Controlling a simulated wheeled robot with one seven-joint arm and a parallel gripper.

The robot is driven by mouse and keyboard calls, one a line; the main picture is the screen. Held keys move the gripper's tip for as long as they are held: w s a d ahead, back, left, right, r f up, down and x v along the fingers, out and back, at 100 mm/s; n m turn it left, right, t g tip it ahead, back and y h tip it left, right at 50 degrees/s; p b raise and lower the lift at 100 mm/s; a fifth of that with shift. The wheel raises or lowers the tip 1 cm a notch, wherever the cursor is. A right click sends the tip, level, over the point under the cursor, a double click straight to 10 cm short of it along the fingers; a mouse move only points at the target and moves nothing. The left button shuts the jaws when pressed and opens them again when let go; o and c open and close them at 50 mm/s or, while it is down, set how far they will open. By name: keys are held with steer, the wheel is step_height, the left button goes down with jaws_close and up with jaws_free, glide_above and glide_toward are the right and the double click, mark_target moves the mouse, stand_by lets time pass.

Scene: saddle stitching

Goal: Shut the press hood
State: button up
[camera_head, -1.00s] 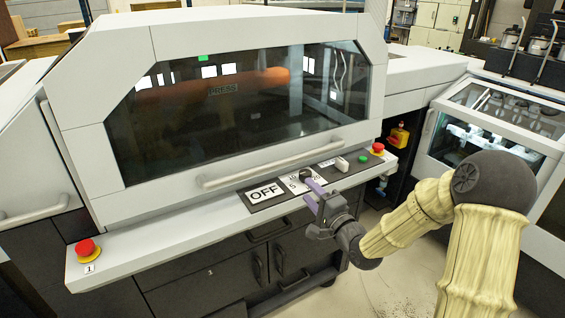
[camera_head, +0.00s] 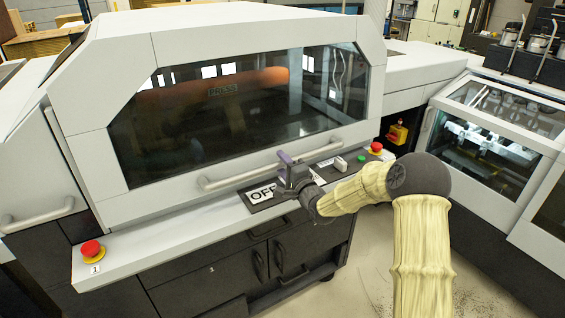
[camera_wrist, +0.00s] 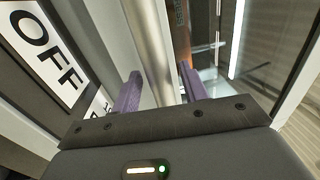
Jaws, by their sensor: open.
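The press hood (camera_head: 105,150) is a large white cover with a dark window marked PRESS. Its lower edge is down close to the front ledge; I cannot tell whether a small gap is left. A light bar handle (camera_head: 235,175) runs along its lower front. My gripper (camera_head: 286,159) is at the right half of this handle, in front of the hood. In the wrist view, the purple fingers (camera_wrist: 160,92) are spread, with the handle bar (camera_wrist: 150,45) running between and beyond them. Contact with the bar cannot be told.
The control panel (camera_head: 257,196) with an OFF label lies below the handle, partly hidden by my gripper. Red stop buttons stand at the ledge's left end (camera_head: 91,248) and right end (camera_head: 376,147). A glazed machine (camera_head: 490,150) stands at right. Floor shows in front.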

mark_target(274, 160)
steer(key=shift+w+a, duration=0.1)
steer(key=shift+w, duration=0.1)
steer(key=shift+s, duration=0.1)
steer(key=shift+c, duration=0.4)
jaws_close()
steer(key=shift+w+a+f+b, duration=0.25)
steer(key=shift+f+b, duration=0.1)
steer(key=shift+b, duration=0.3)
steer(key=w+a+b, duration=0.1)
steer(key=w+a+f+t+b, duration=0.1)
steer(key=b, duration=0.1)
steer(key=shift+w+f+y, duration=0.2)
steer(key=shift+w+y, duration=0.1)
steer(key=shift+w, duration=0.1)
steer(key=shift+r+b, duration=0.35)
